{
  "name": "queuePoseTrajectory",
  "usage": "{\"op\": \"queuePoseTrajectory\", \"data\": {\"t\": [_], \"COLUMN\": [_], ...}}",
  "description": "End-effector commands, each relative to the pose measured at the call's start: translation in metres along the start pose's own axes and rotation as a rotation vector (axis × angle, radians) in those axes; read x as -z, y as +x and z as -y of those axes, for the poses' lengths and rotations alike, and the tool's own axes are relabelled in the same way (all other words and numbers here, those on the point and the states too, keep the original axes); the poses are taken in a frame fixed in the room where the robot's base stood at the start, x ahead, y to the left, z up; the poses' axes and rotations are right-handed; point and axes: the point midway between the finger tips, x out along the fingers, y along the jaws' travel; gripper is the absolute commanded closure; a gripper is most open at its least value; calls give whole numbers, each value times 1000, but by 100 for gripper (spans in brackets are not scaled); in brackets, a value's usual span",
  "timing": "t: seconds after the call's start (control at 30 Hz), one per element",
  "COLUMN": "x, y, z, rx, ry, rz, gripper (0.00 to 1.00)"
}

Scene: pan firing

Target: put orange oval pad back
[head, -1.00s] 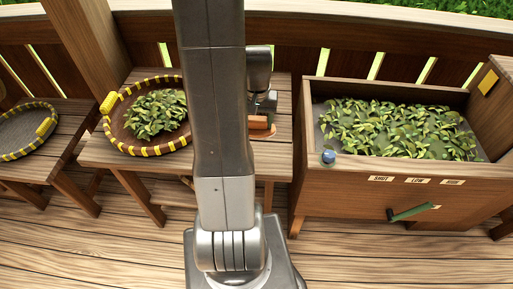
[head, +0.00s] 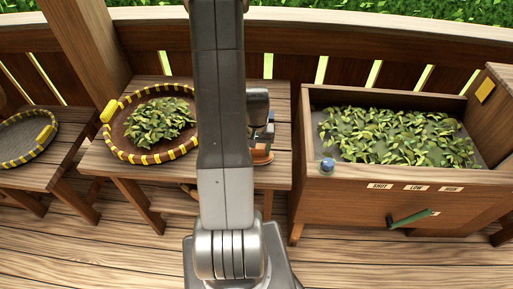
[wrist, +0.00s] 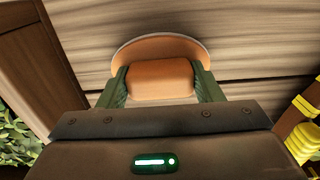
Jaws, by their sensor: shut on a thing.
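The orange pad (head: 262,153) shows at the right side of the middle table, partly hidden behind my arm. In the wrist view its orange block-shaped grip (wrist: 160,78) stands over a rounded, paler orange base (wrist: 160,46). My gripper (wrist: 160,84) is shut on this grip, with one green finger at each side. In the head view my gripper (head: 266,134) is mostly hidden by my arm. The pad is over or on the wooden tabletop; I cannot tell whether its base touches the wood.
A round basket (head: 108,138) of leaves stands left on the same table (head: 95,160). A wooden firing box (head: 340,200) with leaves, a blue knob (head: 327,165) and a green lever (head: 410,218) stands right. Another basket (head: 50,132) sits far left.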

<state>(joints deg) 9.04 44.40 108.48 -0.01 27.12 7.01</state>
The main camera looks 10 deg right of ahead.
Motion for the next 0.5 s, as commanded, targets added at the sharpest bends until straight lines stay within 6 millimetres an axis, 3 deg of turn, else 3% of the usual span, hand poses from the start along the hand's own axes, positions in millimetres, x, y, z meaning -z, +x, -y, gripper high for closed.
{"op": "queuePoseTrajectory", "data": {"t": [0.43,0.47,0.5], "x": [0,0,0], "y": [7,6,5], "z": [0,0,0], "rx": [0,0,0], "ry": [0,0,0], "rz": [0,0,0], "gripper": [91,39,31]}}
